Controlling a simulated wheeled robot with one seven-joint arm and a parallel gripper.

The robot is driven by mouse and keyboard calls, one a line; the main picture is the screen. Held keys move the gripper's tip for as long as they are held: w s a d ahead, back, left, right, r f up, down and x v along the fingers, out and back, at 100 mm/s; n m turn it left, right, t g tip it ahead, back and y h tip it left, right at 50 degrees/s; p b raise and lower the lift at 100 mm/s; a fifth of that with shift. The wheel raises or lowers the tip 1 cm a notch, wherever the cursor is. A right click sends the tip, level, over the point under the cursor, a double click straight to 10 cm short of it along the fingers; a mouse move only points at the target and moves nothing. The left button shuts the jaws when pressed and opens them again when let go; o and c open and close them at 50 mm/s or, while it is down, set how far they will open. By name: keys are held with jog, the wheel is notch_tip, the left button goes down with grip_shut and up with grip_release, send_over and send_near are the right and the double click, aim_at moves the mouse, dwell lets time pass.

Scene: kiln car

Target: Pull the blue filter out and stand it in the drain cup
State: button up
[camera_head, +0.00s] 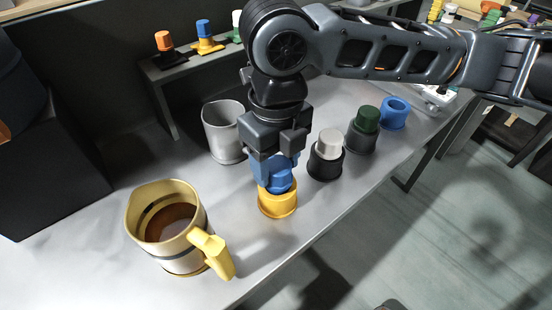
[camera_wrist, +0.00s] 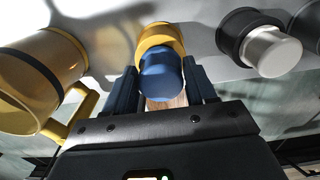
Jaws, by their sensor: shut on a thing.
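The blue filter (camera_head: 280,182) is a short round piece at the yellow holder (camera_head: 277,205); its lower part seems to sit in the holder's mouth. My gripper (camera_head: 276,166) comes down from above and is shut on the blue filter. In the wrist view the filter (camera_wrist: 161,78) lies between my two fingers (camera_wrist: 163,92), with the yellow holder (camera_wrist: 158,36) just beyond. A tall grey open cup (camera_head: 222,135) stands behind and left of my gripper, apart from it. I cannot tell for sure whether that is the drain cup.
A cream jug (camera_head: 147,200) of brown liquid stands front left, its yellow handle near the holder. A black holder with a grey plug (camera_head: 328,145), a dark holder with a green plug (camera_head: 367,120) and an empty blue ring (camera_head: 393,112) stand right. A shelf (camera_head: 182,70) stands behind.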

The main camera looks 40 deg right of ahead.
jog(key=shift+f+b, duration=0.5)
jog(key=shift+f, duration=0.15)
jog(key=o, duration=1.4)
jog(key=shift+r, duration=0.15)
jog(key=shift+r+p, duration=3.1)
jog(key=shift+r, duration=0.75)
jog(key=shift+r, duration=3.9)
